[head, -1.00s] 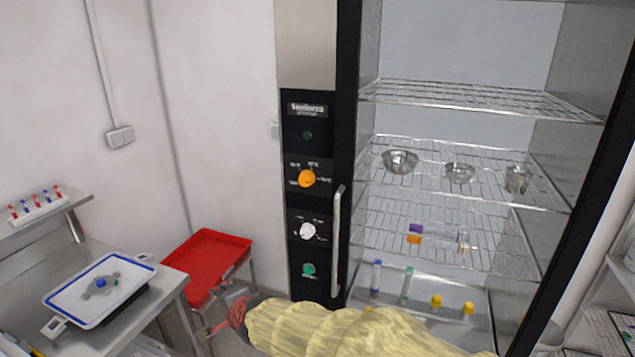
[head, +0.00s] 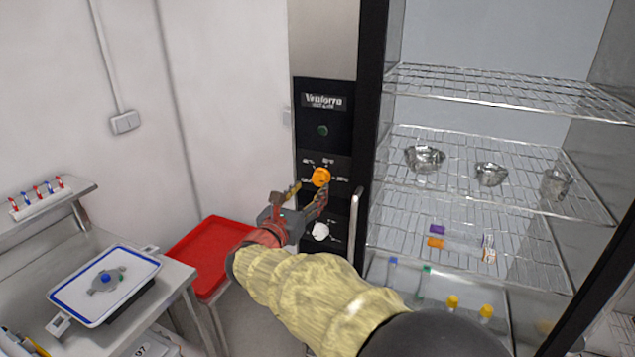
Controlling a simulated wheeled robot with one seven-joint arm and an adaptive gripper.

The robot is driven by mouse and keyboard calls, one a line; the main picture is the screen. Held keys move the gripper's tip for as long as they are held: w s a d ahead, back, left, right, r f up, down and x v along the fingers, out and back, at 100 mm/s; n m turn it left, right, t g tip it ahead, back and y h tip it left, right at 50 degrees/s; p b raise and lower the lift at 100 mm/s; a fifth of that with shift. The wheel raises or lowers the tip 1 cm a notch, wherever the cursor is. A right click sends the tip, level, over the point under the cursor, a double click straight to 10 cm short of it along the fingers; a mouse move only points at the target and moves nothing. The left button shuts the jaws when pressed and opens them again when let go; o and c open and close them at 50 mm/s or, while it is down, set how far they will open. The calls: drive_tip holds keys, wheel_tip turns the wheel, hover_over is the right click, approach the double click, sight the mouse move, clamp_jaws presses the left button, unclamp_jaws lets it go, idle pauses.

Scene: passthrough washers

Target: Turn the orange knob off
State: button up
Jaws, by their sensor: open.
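The orange knob (head: 320,177) sits on the black control panel (head: 311,114) of the tall cabinet, with small white markings around it. My gripper (head: 309,190) is raised in front of the panel, just below and left of the orange knob. Its fingers are spread apart with nothing between them. One fingertip appears close to the knob; I cannot tell whether it touches. The lower part of the panel is hidden behind my arm.
The cabinet's wire shelves (head: 470,165) hold metal bowls (head: 425,158) and tubes on the right. A door handle (head: 354,215) stands beside the panel. A red tray (head: 205,250) and a steel table with a white tray (head: 130,262) are at left.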

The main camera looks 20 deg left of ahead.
sight(318, 181)
drive_tip(key=w, duration=0.5)
drive_tip(key=shift+w+d+f, duration=0.1)
drive_tip(key=shift+w+d, duration=0.15)
drive_tip(key=shift+w, duration=0.15)
drive_tip(key=shift+c, duration=1.2)
drive_tip(key=c, duration=0.9)
